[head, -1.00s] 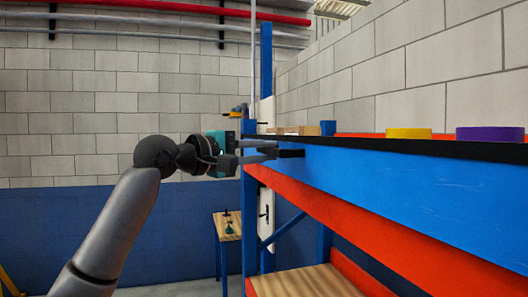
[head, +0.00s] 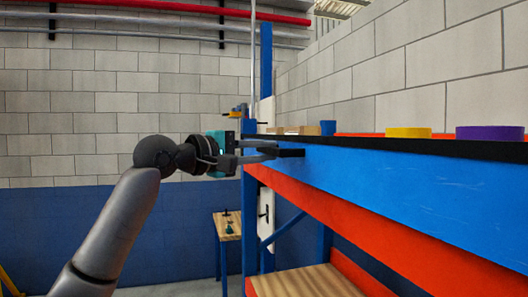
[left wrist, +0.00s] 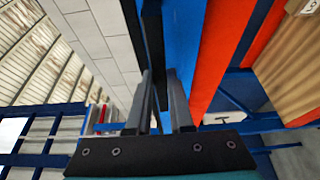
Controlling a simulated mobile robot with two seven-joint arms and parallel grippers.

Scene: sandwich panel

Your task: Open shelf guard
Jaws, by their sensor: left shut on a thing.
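The shelf guard (head: 400,178) is a long blue panel with a black strip along its top edge, running along the front of the shelf at right. It stands upright. My left gripper (head: 277,152), reaching in from the left, is shut on the guard near its far end. A short dark piece shows between the fingertips and the blue face; I cannot tell exactly which part is gripped. In the left wrist view the fingers (left wrist: 160,95) close in at the black strip and blue panel (left wrist: 182,40). My right gripper is not in view.
A blue cup (head: 328,128), a yellow round piece (head: 409,133) and a purple one (head: 489,133) stand on the shelf behind the guard. A red beam (head: 370,237) runs below, above a wooden surface (head: 305,282). A blue post (head: 266,80) rises at the far end. Space at left is free.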

